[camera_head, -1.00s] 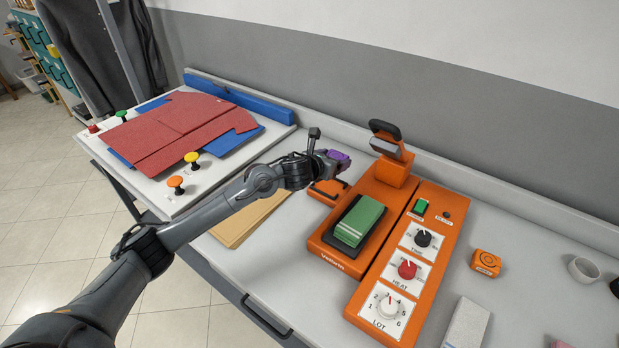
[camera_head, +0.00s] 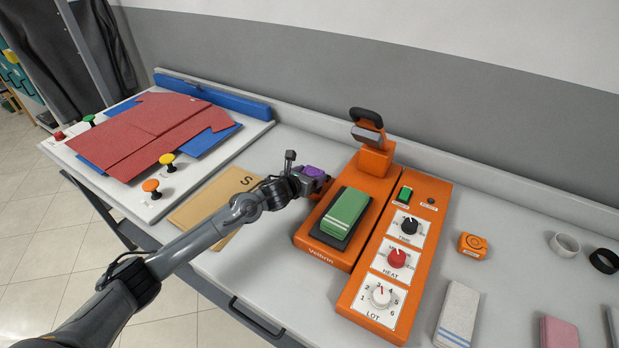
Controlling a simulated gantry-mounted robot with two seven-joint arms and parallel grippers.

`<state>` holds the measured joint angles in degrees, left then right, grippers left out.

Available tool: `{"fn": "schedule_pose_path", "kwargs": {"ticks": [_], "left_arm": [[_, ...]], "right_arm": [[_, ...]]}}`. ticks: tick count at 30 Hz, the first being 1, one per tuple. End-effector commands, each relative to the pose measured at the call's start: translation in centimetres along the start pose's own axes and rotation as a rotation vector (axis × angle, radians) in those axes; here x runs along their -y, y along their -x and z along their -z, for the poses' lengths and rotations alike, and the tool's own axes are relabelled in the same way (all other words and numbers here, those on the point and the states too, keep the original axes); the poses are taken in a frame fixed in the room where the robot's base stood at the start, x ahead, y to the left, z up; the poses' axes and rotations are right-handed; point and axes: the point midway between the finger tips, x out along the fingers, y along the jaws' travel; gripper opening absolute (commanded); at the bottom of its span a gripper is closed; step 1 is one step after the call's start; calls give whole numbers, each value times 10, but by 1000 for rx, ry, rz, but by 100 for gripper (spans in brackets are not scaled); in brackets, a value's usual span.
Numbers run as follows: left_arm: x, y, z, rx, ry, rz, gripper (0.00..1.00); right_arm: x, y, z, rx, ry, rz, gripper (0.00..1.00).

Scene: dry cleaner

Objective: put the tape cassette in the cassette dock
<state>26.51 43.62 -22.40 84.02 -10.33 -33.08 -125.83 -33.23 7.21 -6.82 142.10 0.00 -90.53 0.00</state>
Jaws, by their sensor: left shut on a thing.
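The purple tape cassette (camera_head: 315,171) shows at the tip of my left gripper (camera_head: 308,180), which is shut on it. The gripper is at the left side of the orange press machine, over a low orange part (camera_head: 325,185) that looks like the cassette dock. My gripper hides most of this part. I cannot tell whether the cassette touches it or is seated. My right gripper is not in view.
The orange machine (camera_head: 318,252) holds a green folded block (camera_head: 345,208) beside a panel of knobs. A small orange box (camera_head: 473,244), rings and folded cloths lie to the right. A tan board (camera_head: 205,207) lies under my left arm. A red garment (camera_head: 160,128) lies back left.

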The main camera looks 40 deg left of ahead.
Motion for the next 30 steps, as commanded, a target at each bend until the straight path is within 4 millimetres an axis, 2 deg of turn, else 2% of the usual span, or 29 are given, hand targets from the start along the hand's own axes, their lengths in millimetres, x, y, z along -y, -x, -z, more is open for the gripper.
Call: {"fn": "schedule_pose_path", "kwargs": {"ticks": [14,15,19,30], "left_arm": [[-1,-3,7,2,0,-2,43],[-1,-3,6,2,0,-2,80],[-1,-3,6,2,0,-2,99],[0,-1,2,2,0,-1,99]], "right_arm": [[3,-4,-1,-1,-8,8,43],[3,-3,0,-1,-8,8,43],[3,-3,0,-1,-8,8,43],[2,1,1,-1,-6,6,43]]}}
